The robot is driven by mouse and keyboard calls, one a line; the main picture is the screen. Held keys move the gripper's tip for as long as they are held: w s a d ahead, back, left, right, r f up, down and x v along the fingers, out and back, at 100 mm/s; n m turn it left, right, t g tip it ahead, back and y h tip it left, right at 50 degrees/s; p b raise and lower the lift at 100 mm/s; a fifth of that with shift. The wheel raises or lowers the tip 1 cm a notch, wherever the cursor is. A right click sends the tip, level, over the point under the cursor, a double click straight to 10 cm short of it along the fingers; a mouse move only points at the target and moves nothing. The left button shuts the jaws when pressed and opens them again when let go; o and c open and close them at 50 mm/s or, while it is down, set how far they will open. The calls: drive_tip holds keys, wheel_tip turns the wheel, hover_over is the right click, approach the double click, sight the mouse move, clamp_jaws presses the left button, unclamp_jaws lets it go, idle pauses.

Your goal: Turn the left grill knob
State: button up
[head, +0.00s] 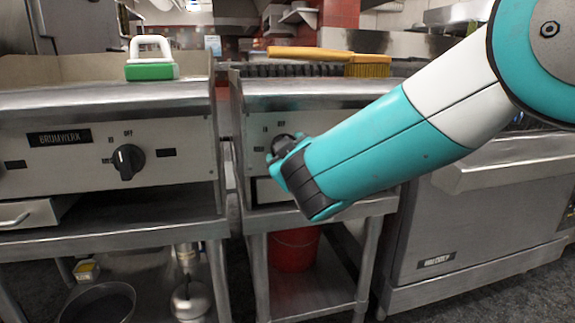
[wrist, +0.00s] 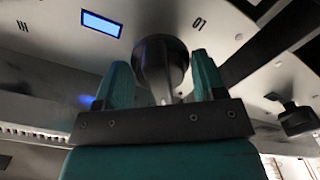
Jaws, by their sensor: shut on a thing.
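The black round grill knob (head: 286,142) is on the front panel of the middle grill (head: 252,135), partly hidden by my gripper in the head view. My gripper (head: 277,160) reaches it from the right. In the wrist view the knob (wrist: 160,62) is between the two teal fingers of my gripper (wrist: 161,80), which is shut on it. The exact contact on each side is hard to see. A second dark knob (wrist: 298,118) shows at the right of the wrist view, clear of the fingers.
A separate griddle at left has its own black knob (head: 128,161). A yellow-bristled brush (head: 368,66) lies on the grill, and a green and white scrubber (head: 150,68) on the griddle. A red bucket (head: 294,250) stands below. A lit blue display (wrist: 101,24) shows near the held knob.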

drive_tip(key=m+b, duration=0.4)
drive_tip(key=m, duration=0.1)
drive_tip(key=shift+f, duration=0.3)
drive_tip(key=shift+r+m+b, duration=0.1)
drive_tip(key=shift+m+b, duration=0.9)
drive_tip(key=shift+a+r, duration=0.1)
drive_tip(key=o, duration=0.6)
drive_tip(key=shift+s+r, duration=0.1)
drive_tip(key=shift+s, duration=0.4)
drive_tip(key=p+v, duration=0.1)
drive_tip(key=v, duration=1.5)
drive_tip(key=shift+s+d, duration=0.25)
